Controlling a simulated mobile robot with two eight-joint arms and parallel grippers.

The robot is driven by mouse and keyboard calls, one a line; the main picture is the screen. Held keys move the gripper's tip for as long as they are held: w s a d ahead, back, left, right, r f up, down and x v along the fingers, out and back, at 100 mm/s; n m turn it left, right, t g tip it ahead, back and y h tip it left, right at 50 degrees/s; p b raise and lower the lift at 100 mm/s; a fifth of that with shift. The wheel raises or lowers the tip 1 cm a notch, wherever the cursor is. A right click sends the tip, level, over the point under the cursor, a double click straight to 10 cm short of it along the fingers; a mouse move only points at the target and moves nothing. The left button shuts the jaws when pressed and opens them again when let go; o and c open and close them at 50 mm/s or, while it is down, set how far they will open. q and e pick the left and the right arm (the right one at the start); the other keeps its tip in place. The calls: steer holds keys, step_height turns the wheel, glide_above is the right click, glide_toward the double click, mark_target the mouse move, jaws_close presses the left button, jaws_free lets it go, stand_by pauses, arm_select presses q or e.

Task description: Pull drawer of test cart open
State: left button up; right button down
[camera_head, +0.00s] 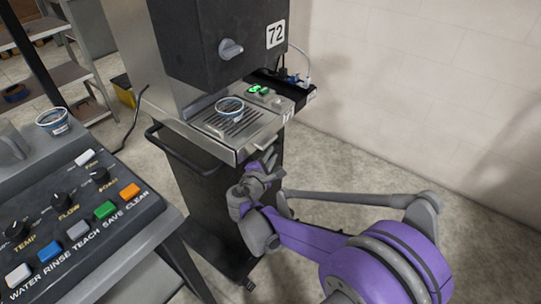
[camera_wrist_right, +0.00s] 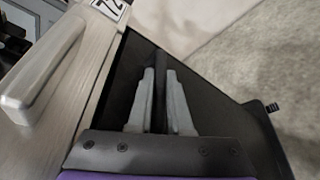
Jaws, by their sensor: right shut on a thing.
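The test cart (camera_head: 196,213) is a dark cabinet under a steel-topped dispenser marked 72. My right gripper (camera_head: 262,170) is at the cart's front right, just below the steel edge. In the right wrist view, its two grey fingers (camera_wrist_right: 160,88) are closed around a thin dark bar (camera_wrist_right: 160,92) in front of a black panel (camera_wrist_right: 216,110). I cannot tell whether this bar is the drawer's handle. The drawer's front is mostly hidden behind the gripper, and how far open it stands cannot be told. My left gripper is not in view.
A cup (camera_head: 229,106) stands on the drip grate, beside a scale with green digits (camera_head: 259,89). A black rail (camera_head: 183,155) sticks out of the cart's left side. A button console (camera_head: 75,215) fills the lower left. Floor is free at the right.

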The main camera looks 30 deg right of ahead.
arm_select(q)
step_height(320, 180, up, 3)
steer(key=p, duration=0.2)
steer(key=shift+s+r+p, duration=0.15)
steer(key=shift+p, duration=0.2)
arm_select(e)
steer(key=s+d, duration=0.5)
steer(key=s, duration=0.7)
steer(key=s+d, duration=0.5)
steer(key=s, duration=0.8)
steer(key=shift+d, duration=0.15)
steer(key=c, duration=0.8)
jaws_free()
steer(key=shift+c, duration=0.2)
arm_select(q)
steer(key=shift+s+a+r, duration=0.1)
